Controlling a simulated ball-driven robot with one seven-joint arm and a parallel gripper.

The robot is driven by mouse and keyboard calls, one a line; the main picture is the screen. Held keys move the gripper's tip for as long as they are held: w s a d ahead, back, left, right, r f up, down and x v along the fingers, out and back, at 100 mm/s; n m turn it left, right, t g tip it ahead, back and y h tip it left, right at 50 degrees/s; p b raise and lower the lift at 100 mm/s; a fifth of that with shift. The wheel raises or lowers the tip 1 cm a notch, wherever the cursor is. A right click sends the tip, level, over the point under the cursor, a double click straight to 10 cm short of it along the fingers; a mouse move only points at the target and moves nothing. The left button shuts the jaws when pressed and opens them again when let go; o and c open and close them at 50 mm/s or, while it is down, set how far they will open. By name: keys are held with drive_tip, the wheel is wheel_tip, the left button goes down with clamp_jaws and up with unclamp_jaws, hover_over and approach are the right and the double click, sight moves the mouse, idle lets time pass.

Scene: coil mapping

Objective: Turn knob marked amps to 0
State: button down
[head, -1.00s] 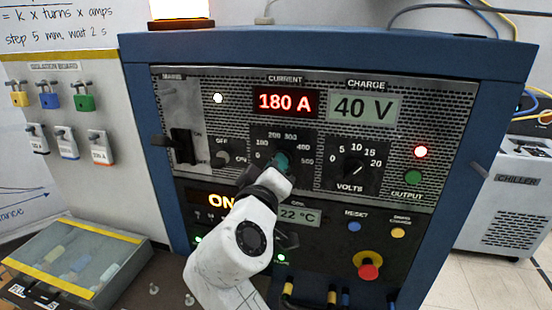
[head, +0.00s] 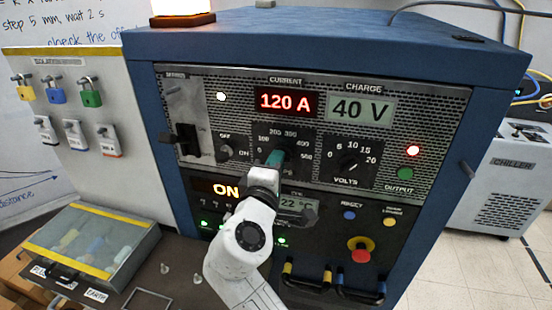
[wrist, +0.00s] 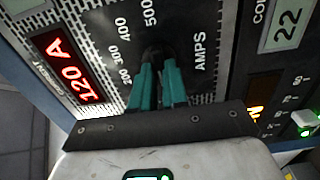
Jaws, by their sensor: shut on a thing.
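The amps knob (wrist: 154,52) is dark and sits on the black dial plate marked AMPS, with a scale running up to 500. My gripper (wrist: 157,82) has teal fingers closed on it from both sides and hides most of it. In the head view my gripper (head: 275,158) reaches the dial from below, and the knob's pointer cannot be read. The red current display (head: 286,102) reads 120 A; the wrist view shows the same display (wrist: 68,66).
The volts knob (head: 348,166) stands close to the right of the dial. A small off/on switch (head: 226,153) is to its left. Below are the red emergency button (head: 360,253) and black handles. The charge display (head: 361,109) reads 40 V.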

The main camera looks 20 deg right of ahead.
drive_tip(key=shift+f, duration=0.1)
idle(0.4)
drive_tip(key=c, duration=1.1)
unclamp_jaws()
drive_tip(key=shift+c, duration=0.2)
drive_tip(key=b+v, duration=0.2)
drive_tip(key=v, duration=0.9)
drive_tip(key=shift+w, duration=0.1)
drive_tip(key=s+d+f+m+g+y, duration=0.25)
drive_tip(key=s+d+f, duration=0.2)
drive_tip(key=f, duration=0.35)
drive_tip(key=s+d+f+m+g+y, duration=0.1)
drive_tip(key=s+d+f+g, duration=0.2)
drive_tip(key=d+f, duration=0.35)
drive_tip(key=s+d+f+m+g+y, duration=0.1)
drive_tip(key=s+d+f+m+g, duration=0.2)
drive_tip(key=f, duration=0.6)
drive_tip(key=s+f+m+g+y, duration=0.2)
drive_tip(key=s+f, duration=0.3)
drive_tip(key=s, duration=0.4)
drive_tip(key=s+f+m+g+y, duration=0.3)
drive_tip(key=s+f+y, duration=0.1)
drive_tip(key=s, duration=0.6)
drive_tip(key=shift+s+d+f, duration=0.2)
drive_tip(key=shift+d+f, duration=0.3)
drive_tip(key=shift+f, duration=0.25)
